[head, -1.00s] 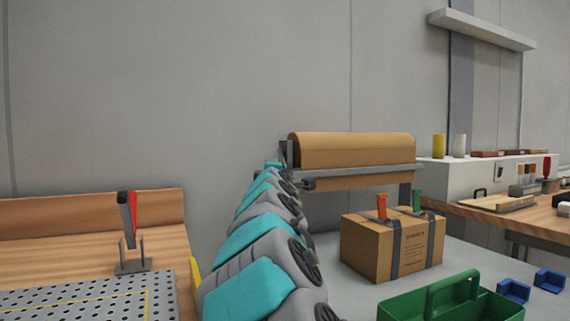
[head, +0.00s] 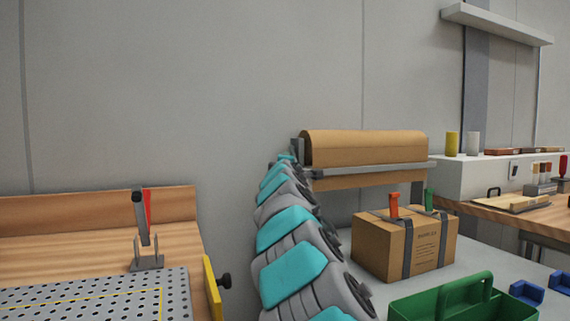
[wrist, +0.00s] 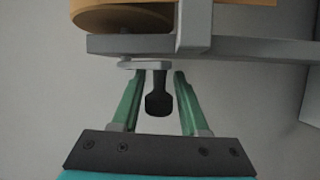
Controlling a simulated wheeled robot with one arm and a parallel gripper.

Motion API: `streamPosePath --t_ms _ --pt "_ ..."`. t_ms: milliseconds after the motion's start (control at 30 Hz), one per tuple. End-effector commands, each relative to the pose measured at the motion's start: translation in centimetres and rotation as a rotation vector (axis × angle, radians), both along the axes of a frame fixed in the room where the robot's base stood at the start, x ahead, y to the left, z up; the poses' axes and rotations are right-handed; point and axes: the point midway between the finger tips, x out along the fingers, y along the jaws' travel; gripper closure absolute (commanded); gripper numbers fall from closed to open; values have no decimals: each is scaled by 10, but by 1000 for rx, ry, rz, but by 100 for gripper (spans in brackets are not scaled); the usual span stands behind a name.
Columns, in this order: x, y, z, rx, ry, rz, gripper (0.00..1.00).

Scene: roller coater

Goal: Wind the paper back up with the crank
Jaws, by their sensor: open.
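The brown paper roll (head: 365,148) sits on a grey stand at the back of the bench, with a strip of paper hanging below its front bar. The roll's end also shows at the top of the wrist view (wrist: 120,14). Below the grey frame arm in the wrist view, the crank's dark handle (wrist: 158,98) hangs from a flat light plate. My gripper (wrist: 158,78) is open, with one green finger on each side of the handle. A gap shows on both sides of it. In the head view my arm hides the gripper and the crank.
A strapped cardboard box (head: 405,243) with an orange and a green clip stands in front of the roll. A green tote (head: 450,300) and blue bins (head: 526,292) are nearer. A perforated plate (head: 90,295) lies on the left wooden bench.

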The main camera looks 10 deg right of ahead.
Motion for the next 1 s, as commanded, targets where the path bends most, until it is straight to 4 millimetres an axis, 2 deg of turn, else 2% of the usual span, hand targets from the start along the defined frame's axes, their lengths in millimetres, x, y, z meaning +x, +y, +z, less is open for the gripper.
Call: streamPosePath --t_ms 233,600,1000 --pt "0 0 0 0 0 0 58" --pt "0 0 0 0 0 0 100" --pt "0 1 0 1 4 0 100"
